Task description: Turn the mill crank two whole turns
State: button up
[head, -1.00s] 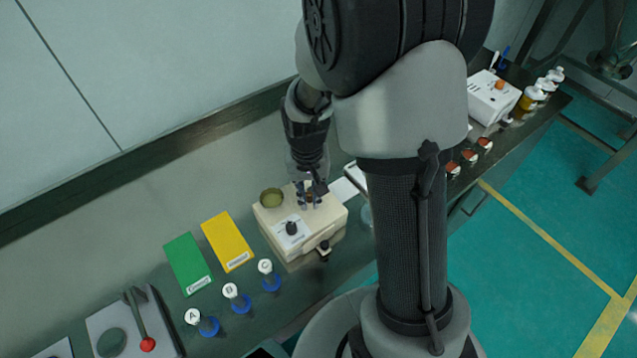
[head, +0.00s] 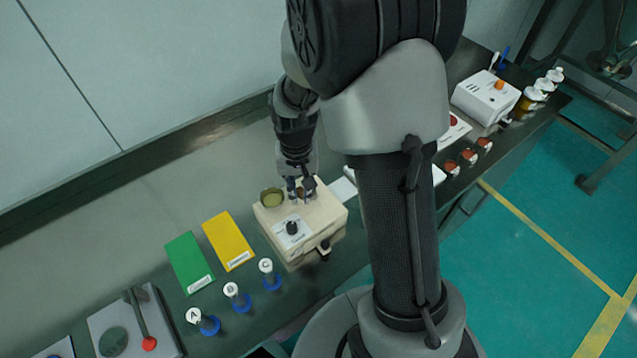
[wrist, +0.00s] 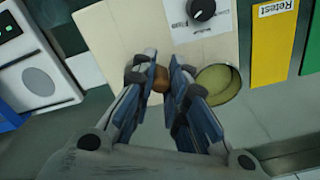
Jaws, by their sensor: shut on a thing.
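The mill (head: 325,222) is a cream box on the bench with a black knob (head: 292,228) on a white label and a round olive-coloured cup (head: 271,197) set in its top. My gripper (head: 301,196) is over the top of the mill, beside the cup. In the wrist view my gripper (wrist: 165,85) is shut on the brown crank knob (wrist: 161,79), which sits between its two blue-padded fingers. The olive cup (wrist: 217,84) is right of the fingers there. The crank's arm is mostly hidden by the fingers.
Green (head: 189,262) and yellow (head: 229,241) cards lie left of the mill. Bottles A (head: 206,322), B (head: 238,297) and C (head: 269,274) stand in front of them. A white device (head: 486,97) and several small containers are at the right. The back wall is close behind the bench.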

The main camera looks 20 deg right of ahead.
jog(key=shift+w, duration=0.75)
jog(key=shift+w+d+f, duration=0.1)
jog(key=shift+w+d, duration=0.25)
jog(key=shift+w, duration=0.3)
jog(key=shift+f, duration=0.1)
jog(key=shift+d, duration=0.1)
